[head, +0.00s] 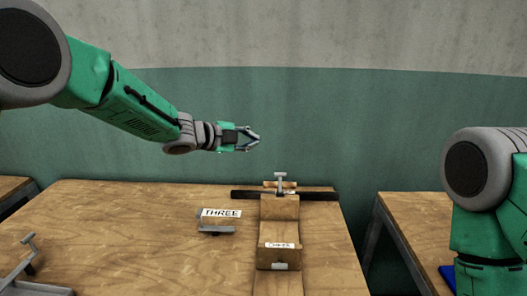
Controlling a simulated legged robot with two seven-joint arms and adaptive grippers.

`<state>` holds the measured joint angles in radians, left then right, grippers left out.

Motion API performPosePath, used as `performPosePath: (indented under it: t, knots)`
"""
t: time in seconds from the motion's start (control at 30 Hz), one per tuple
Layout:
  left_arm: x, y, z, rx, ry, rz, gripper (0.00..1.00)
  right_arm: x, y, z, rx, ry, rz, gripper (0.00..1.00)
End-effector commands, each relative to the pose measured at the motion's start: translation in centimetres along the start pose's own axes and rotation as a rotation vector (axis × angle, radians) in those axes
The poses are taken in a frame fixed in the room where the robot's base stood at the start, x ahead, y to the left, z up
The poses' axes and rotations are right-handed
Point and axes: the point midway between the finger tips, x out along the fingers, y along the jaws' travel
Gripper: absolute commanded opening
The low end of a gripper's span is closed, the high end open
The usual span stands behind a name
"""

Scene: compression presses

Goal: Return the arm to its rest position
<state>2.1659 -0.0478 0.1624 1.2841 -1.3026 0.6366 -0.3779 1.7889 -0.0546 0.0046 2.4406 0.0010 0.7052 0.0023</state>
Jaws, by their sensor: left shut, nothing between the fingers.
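My left arm (140,105) reaches in from the upper left, stretched out above the wooden table. My left gripper (256,139) is at its end, in the air in front of the green wall. Its fingers are closed together and hold nothing. It is above and apart from the wooden press (279,232) on the table. My right arm (487,205) shows at the right edge, with its upper links hanging down. The right gripper is out of the frame.
A sign reading THREE (221,213) stands on the wooden table (140,235), left of the press. A dark bar (318,196) lies behind the press. A grey metal clamp (30,270) is at the lower left. Another table (410,225) stands at the right, past a gap.

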Motion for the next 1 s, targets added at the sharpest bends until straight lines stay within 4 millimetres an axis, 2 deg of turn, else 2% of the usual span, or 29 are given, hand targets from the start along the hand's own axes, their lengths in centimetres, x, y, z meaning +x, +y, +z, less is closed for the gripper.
performPosePath:
  t: [0.17, 0.57, 0.83, 1.0]
  knots:
    - [-1.1, -0.6, 0.1, 0.000, 0.001, 0.000, 0.00, 0.0, 0.0, 0.0, 0.000, 0.000, 0.000, 0.00]
    - [-1.2, -1.0, 0.0, 0.000, 0.001, 0.000, 0.00, -0.4, 0.0, 0.0, 0.000, 0.000, 0.000, 0.00]
    - [-2.7, -5.1, -1.5, 0.000, 0.001, -0.001, 0.00, -4.9, 0.0, -0.3, 0.000, 0.001, 0.000, 0.00]
    - [-3.3, -6.7, -2.0, 0.000, 0.001, 0.000, 0.00, -6.8, 0.1, -0.4, 0.000, 0.000, 0.000, 0.00]
